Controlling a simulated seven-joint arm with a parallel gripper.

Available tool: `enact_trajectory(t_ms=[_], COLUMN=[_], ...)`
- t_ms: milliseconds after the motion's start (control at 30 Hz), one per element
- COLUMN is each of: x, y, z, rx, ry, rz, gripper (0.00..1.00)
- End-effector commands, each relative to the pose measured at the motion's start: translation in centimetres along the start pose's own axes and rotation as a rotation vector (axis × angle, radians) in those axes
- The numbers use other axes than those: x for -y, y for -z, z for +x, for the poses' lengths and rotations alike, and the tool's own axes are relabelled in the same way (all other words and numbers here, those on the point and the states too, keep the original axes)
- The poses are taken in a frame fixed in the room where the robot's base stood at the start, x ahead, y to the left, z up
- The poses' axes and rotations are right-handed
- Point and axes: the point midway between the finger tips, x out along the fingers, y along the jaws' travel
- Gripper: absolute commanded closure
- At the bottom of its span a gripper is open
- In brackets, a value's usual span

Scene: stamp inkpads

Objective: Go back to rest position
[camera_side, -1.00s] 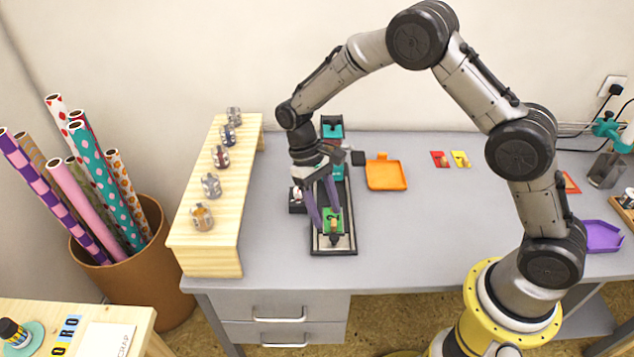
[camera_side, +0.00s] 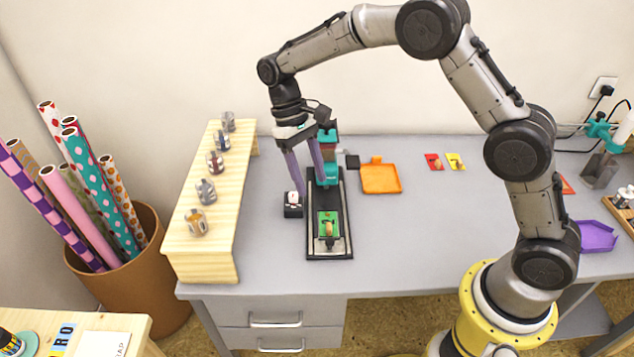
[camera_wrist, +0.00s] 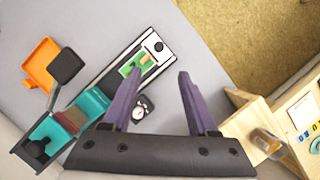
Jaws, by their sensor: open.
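My gripper (camera_side: 305,195) is open and empty, its two purple fingers spread apart and pointing down above the desk, to the left of the black stamping rig (camera_side: 345,215). A green card (camera_side: 328,222) with a small brown figure lies at the near end of the rig. In the wrist view my gripper (camera_wrist: 158,85) shows its fingers apart with only desk between the tips. The card (camera_wrist: 136,65) and rig (camera_wrist: 158,46) show beyond the left finger. A small black box with a white round face (camera_side: 293,205) stands on the desk near the fingers; it also shows in the wrist view (camera_wrist: 139,112).
A wooden shelf (camera_side: 205,245) with several small jars stands on the left. An orange tray (camera_side: 381,181) and red and yellow cards (camera_side: 434,162) lie to the right. A purple tray (camera_side: 597,238) sits far right. The desk's middle right is clear.

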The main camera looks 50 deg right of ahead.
Motion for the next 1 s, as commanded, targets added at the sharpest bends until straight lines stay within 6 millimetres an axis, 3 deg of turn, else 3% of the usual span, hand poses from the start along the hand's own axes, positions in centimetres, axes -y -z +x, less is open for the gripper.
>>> enact_trajectory(t_ms=[67, 233, 400, 500, 767, 1000], x=[-0.4, -1.9, -3.5, -4.3, -6.1, -7.2], y=[-0.9, -5.8, -11.7, -15.2, -23.7, -29.0], z=[-2.9, -8.4, -11.7, -12.6, -11.7, -7.3], rx=[-0.064, -0.195, -0.332, -0.413, -0.624, -0.795], ry=[0.012, 0.033, 0.046, 0.05, 0.047, 0.027], rz=[0.005, 0.023, 0.035, 0.039, 0.043, 0.034], gripper=[0.41, 0.41, 0.41, 0.41, 0.41, 0.41])
